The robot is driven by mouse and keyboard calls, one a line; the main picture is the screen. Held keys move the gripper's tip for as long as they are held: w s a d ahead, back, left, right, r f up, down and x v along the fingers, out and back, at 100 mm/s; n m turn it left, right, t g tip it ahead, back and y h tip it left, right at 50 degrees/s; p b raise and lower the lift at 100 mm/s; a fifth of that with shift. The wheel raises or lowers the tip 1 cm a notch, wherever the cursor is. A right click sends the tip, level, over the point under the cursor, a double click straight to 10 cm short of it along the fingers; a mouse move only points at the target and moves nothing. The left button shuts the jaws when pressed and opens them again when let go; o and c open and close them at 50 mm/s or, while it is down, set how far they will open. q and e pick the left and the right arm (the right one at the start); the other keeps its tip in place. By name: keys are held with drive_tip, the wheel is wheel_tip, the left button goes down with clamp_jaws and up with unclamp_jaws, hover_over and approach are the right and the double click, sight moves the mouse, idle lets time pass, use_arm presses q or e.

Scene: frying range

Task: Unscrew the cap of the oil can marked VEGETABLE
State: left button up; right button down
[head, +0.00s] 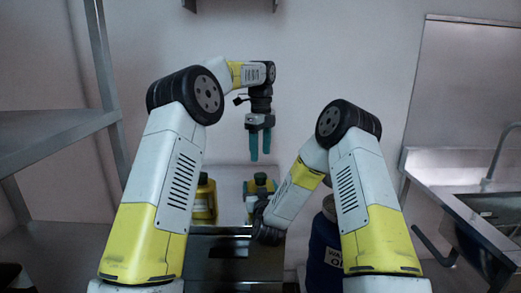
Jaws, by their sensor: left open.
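Two yellow oil cans stand behind the steel fryer: the left oil can (204,208) with a dark cap (203,179), and the right oil can (251,187) with a dark cap (260,178). I cannot read a marking on either, so I cannot tell which is VEGETABLE. My left gripper (260,156) points down, open and empty, above the right can's cap and apart from it. My right arm reaches in front of the right can and hides part of it. Its dark wrist is low over the fryer, and its fingers do not show.
A steel fryer (222,268) stands in front of the cans. A blue waste oil drum (322,250) is partly behind my right arm. A steel sink counter (455,185) is at the right, and a metal shelf (50,138) is at the left.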

sight(260, 175)
use_arm(q)
drive_tip(key=m, duration=0.6)
drive_tip(key=shift+r+m, duration=0.1)
drive_tip(key=shift+m, duration=0.2)
drive_tip(key=m, duration=0.4)
drive_tip(key=shift+m, duration=0.3)
drive_tip(key=shift+f, duration=3.95)
